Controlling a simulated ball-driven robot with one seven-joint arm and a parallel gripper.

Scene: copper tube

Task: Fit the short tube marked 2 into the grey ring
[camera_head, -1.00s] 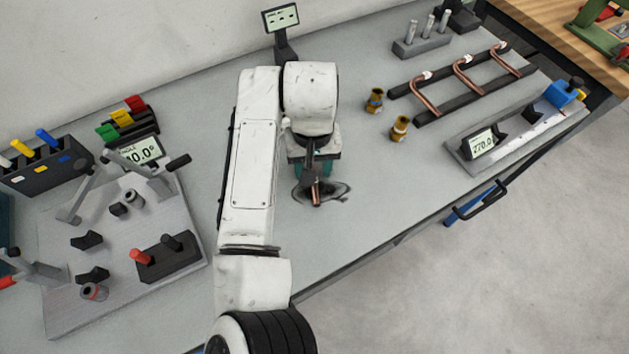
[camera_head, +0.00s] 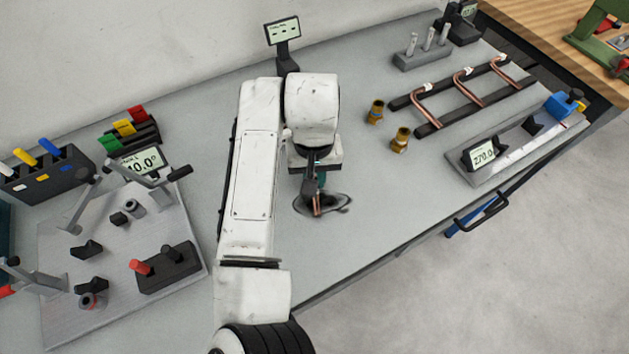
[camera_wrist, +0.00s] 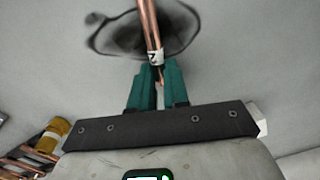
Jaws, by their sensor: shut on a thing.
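My gripper (camera_wrist: 161,88) is shut on a short copper tube (camera_wrist: 149,25); its teal fingers pinch the tube's lower part in the wrist view. A white label with a dark mark, which looks like a 2, sits on the tube just above the fingertips. In the head view the tube (camera_head: 317,206) points down over a dark smudged patch on the bench. I cannot tell whether it touches the bench. A small grey ring-like collar (camera_head: 133,207) stands on the metal fixture plate (camera_head: 60,250) at the left, well apart from my gripper. A red-rimmed collar (camera_head: 90,301) is nearer the front.
The plate also carries black blocks, raised levers and a red-handled black block (camera_head: 168,268). Two brass fittings (camera_head: 401,140) and a black rack (camera_head: 430,128) of bent copper tubes lie to the right. The bench between the plate and the fittings is mostly clear.

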